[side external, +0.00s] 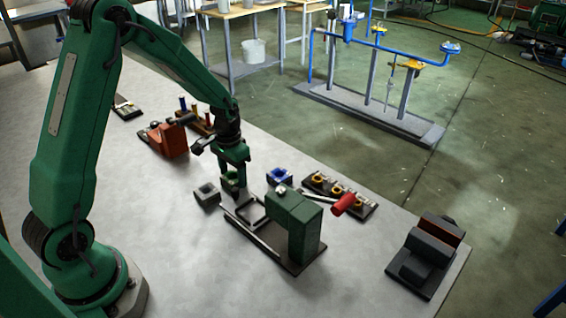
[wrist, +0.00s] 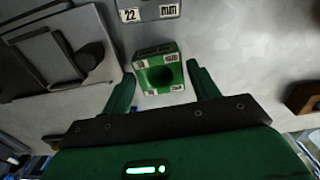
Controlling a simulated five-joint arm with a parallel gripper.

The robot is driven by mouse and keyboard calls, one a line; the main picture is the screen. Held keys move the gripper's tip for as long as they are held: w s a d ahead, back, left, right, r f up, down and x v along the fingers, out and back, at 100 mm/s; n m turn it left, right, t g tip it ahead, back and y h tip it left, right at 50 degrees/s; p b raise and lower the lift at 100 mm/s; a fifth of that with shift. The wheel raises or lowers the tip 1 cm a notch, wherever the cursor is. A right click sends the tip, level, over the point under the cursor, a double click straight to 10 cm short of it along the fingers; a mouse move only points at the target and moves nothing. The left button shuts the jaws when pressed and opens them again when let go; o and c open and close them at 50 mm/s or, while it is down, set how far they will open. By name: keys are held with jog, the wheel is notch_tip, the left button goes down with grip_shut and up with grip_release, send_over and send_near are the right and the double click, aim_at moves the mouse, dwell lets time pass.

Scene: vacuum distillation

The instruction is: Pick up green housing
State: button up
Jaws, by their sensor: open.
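The green housing (wrist: 155,72) is a small square block with a round hole in its top and white labels. In the wrist view it lies between the two fingers of my gripper (wrist: 161,74), with gaps on both sides. In the side view my gripper (side external: 232,165) points down over the green housing (side external: 230,188), which is partly hidden by the fingers. My gripper is open and empty.
A grey housing (side external: 207,194) stands close by on the left; its "22 mm" label shows in the wrist view (wrist: 148,11). A blue housing (side external: 279,177) is to the right. A green press (side external: 305,230) with a red handle (side external: 343,204) stands near. An orange block (side external: 168,141) is behind left.

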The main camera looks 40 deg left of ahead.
jog(key=c, duration=0.9)
jog(key=shift+c, duration=0.2)
jog(key=shift+r, duration=0.15)
jog(key=shift+r, duration=0.85)
notch_tip(320, 180, up, 2)
jog(key=shift+r, duration=0.25)
jog(key=s+d+r, duration=0.3)
jog(key=d+r, duration=0.3)
jog(key=d, duration=0.5)
jog(key=shift+s+r, duration=0.3)
jog(key=shift+s, duration=0.1)
